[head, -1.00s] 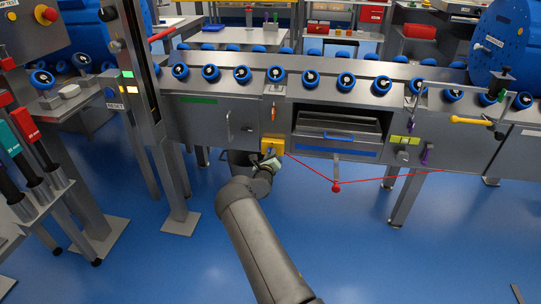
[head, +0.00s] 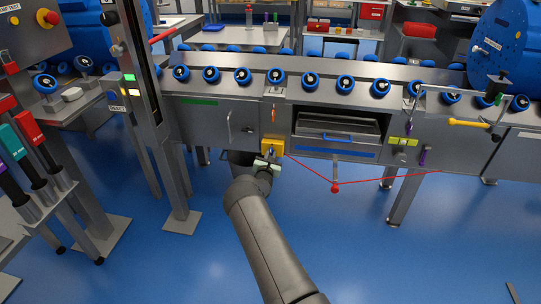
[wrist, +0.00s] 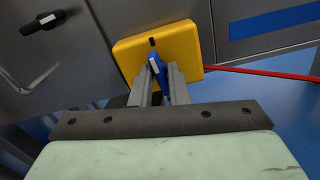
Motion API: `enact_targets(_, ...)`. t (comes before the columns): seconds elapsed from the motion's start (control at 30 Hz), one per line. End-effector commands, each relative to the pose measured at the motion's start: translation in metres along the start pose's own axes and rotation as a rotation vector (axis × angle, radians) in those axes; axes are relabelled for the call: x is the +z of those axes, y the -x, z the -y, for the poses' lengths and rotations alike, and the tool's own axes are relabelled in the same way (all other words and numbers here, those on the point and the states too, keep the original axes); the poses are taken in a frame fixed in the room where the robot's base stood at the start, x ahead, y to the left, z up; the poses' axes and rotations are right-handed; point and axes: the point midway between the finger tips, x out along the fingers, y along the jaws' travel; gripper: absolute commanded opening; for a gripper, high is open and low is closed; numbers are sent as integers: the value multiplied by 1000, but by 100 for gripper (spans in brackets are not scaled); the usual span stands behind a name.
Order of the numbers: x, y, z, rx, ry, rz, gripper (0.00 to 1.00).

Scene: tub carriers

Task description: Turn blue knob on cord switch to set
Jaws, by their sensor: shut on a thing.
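The cord switch is a yellow box (head: 279,145) on the front of the grey conveyor bench, left of the drawer bay; it fills the upper middle of the wrist view (wrist: 190,45). Its blue knob (wrist: 158,66) has a white mark and sits between the two fingertips of my gripper (wrist: 161,75). My gripper is shut on the knob. A small black mark (wrist: 152,42) shows on the box just above the knob. In the head view my gripper (head: 268,158) is at the box's lower edge, and the knob is too small to make out clearly.
A red cord (head: 310,167) runs right from the switch and sags to a red ball (head: 335,188). A drawer (head: 337,131) with a blue handle lies right of the switch. A grey post (head: 155,110) stands to the left. The blue floor in front is clear.

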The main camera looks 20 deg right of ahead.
Motion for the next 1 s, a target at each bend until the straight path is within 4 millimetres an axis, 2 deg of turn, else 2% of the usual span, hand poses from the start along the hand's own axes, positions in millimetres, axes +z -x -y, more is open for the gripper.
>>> enact_targets(0.4, 1, 0, 0, 1, -181, 1, 0)
enact_targets(0.93, 0, 0, 0, 0, -204, 0, 0)
enact_targets(0.97, 0, 0, 0, 0, -204, 0, 23)
enact_targets(1.0, 0, 0, 0, 0, -204, 0, 34)
